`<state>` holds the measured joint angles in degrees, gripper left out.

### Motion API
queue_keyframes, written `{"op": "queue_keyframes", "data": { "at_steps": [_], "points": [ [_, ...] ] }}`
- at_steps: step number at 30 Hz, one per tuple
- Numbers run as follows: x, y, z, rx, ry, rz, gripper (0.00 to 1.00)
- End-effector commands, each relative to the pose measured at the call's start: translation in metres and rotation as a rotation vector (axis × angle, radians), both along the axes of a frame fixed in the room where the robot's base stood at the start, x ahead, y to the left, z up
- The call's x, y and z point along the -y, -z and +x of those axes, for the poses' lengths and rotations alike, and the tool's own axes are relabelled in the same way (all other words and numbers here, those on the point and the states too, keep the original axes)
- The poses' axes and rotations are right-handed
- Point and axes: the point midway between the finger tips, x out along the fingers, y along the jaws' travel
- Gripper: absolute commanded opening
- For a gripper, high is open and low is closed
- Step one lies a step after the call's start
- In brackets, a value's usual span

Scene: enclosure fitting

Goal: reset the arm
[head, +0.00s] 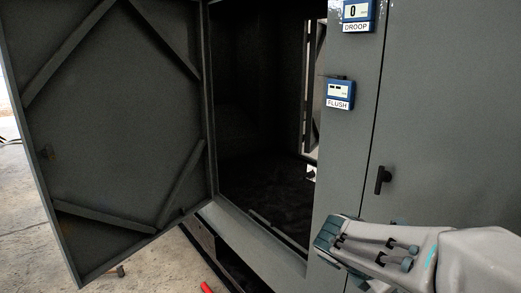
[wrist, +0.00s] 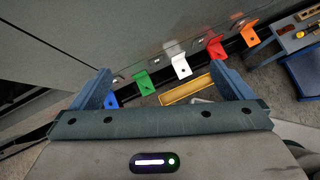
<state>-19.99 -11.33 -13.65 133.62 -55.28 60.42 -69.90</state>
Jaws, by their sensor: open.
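My gripper (wrist: 163,92) shows in the wrist view with its two blue fingers spread wide and nothing between them. In the head view my arm reaches in from the lower right, with my gripper (head: 326,236) in front of the grey enclosure (head: 353,160). Whether it touches the enclosure cannot be told.
The enclosure's left door (head: 115,120) stands open onto a dark interior. Its right door (head: 450,120) looks closed, with a black handle (head: 383,180). Displays marked DROOP (head: 358,12) and FLUSH (head: 339,95) sit between. Several coloured brackets, including a white one (wrist: 181,66), line a dark rail below.

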Motion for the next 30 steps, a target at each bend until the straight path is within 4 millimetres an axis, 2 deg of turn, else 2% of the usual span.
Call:
{"op": "queue_keyframes", "data": {
  "at_steps": [3,9,15,18,23,30],
  "points": [
    [-0.015,0.015,-0.03,0.192,0.286,0.237,1.0],
    [-0.053,0.031,-0.067,0.468,0.812,0.601,1.0],
    [-0.091,0.035,-0.088,0.653,1.31,0.884,1.0],
    [-0.104,0.034,-0.093,0.701,1.483,0.97,1.0],
    [-0.113,0.034,-0.096,0.727,1.62,1.031,1.0],
    [-0.114,0.033,-0.096,0.73,1.634,1.036,1.0]
  ]
}}
